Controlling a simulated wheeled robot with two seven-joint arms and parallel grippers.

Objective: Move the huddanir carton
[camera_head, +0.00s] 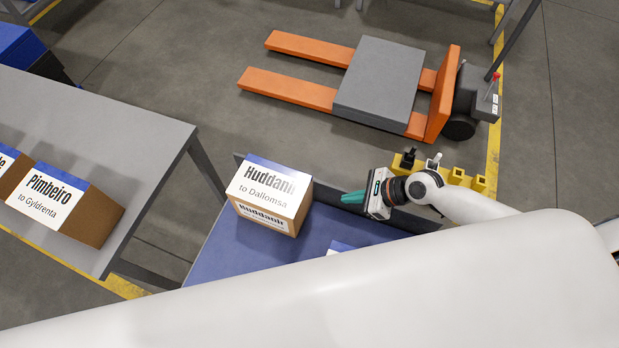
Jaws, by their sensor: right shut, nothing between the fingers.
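The Huddanir carton (270,194) is a brown box with a white label reading "Huddanir to Dallomsa" and a blue strip. It stands upright on a blue surface (222,257) in the middle of the head view. My right gripper (344,197) is just to the right of the carton, pointing left at it. Its green fingers are shut and empty, with a small gap to the carton. My left gripper is not in view. The near part of the blue surface is hidden by my white arm.
A grey table (130,140) at the left holds the Pimbeiro carton (66,205) and another carton (8,170). A corner of another labelled box (341,247) shows on the blue surface. An orange pallet jack (290,90) with a grey slab (381,80) stands on the floor behind.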

